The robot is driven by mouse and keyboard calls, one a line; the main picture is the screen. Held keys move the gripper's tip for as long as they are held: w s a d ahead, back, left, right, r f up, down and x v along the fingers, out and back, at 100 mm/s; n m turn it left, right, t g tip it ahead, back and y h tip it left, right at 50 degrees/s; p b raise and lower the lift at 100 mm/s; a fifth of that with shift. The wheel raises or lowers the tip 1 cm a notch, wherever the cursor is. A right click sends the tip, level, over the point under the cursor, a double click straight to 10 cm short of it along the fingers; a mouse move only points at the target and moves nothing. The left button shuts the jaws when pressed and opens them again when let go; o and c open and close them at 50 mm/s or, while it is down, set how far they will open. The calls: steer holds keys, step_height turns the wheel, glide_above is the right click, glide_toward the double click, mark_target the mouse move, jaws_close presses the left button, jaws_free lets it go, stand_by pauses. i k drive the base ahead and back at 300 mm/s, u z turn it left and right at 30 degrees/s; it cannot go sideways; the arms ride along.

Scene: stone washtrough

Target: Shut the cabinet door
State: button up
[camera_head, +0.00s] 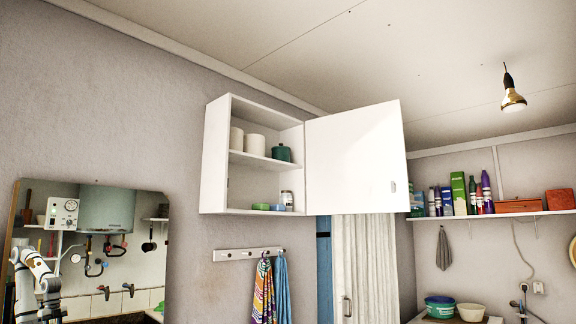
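A white wall cabinet (215,158) hangs on the grey wall in the middle of the head view. Its white door (350,160) stands wide open, swung out to the right, with a small grey handle (393,186) near its lower right corner. Inside are two white canisters (255,144), a dark green lidded pot (281,153), a small jar (287,198) and low green and blue items. My gripper cannot be made out. A white jointed arm, which looks like mine, shows at the mirror at lower left, away from the cabinet.
A mirror (120,240) is on the left wall. Towels (263,290) hang from a hook rail (232,255) below the cabinet. A shelf (480,216) with bottles and a red box stands at right. A bulb (512,100) hangs at upper right. Nothing visible stands between door and cabinet opening.

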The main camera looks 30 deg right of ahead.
mark_target(354, 157)
steer(key=z, duration=2.05)
steer(key=i, duration=3.85)
steer(key=u, duration=3.55)
